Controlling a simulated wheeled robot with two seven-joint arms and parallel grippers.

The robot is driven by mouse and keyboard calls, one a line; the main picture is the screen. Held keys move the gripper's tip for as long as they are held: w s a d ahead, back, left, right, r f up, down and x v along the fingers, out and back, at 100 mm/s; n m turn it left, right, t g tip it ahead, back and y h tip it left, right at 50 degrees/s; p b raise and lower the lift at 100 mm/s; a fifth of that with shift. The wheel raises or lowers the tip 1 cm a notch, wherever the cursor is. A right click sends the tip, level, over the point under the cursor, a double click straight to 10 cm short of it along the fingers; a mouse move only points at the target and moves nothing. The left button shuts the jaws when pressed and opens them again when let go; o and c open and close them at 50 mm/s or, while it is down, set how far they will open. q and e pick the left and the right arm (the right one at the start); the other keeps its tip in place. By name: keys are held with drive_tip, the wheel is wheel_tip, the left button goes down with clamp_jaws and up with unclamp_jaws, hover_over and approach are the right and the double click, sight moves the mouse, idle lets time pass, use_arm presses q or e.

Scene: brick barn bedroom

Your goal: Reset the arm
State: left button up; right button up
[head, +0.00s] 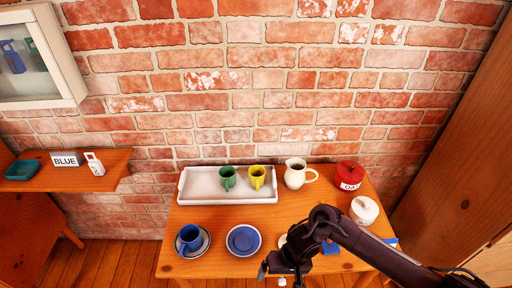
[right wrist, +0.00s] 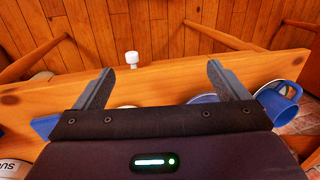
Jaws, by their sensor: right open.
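My right gripper (head: 276,268) is over the front edge of the wooden table (head: 215,217), with its arm coming in from the lower right. In the right wrist view, its two fingers (right wrist: 162,82) stand wide apart with nothing between them. A white knob (right wrist: 132,58) shows beyond the fingers at the table's front edge. My left gripper is in neither view.
A white tray (head: 202,184) holds a green mug (head: 228,178) and a yellow mug (head: 257,177). A white pitcher (head: 296,174), red canister (head: 349,176) and white canister (head: 364,210) stand right. A blue mug (head: 190,237) and blue plate (head: 243,240) are left of my gripper.

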wheel_tip(320, 180, down, 11)
drive_tip(key=a+t+y+b, duration=0.1)
drive_tip(key=a+y+b, duration=0.1)
drive_tip(key=a+y, duration=0.1)
drive_tip(key=s+d+f+t+h+b, duration=0.1)
drive_tip(key=s+d+f, duration=0.2)
drive_tip(key=f, duration=0.4)
drive_tip(key=s+d+f+t+b, duration=0.1)
drive_tip(key=s+d+f, duration=0.2)
drive_tip(key=f, duration=0.4)
use_arm(q)
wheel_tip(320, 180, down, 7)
drive_tip(key=b, duration=0.2)
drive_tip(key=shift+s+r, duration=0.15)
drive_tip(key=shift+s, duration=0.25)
use_arm(e)
drive_tip(key=s+d+f+h, duration=0.1)
drive_tip(key=s+d+f, duration=0.3)
drive_tip(key=s, duration=0.4)
drive_tip(key=s+d+f+n+g+h, duration=0.1)
drive_tip(key=s+d+f, duration=0.3)
drive_tip(key=s, duration=0.4)
drive_tip(key=s+d+f+h, duration=0.2)
drive_tip(key=s+d+f, duration=0.2)
drive_tip(key=s, duration=0.5)
drive_tip(key=shift+d+f+g+h, duration=0.3)
drive_tip(key=shift+d+f, duration=0.05)
drive_tip(key=shift+d, duration=0.15)
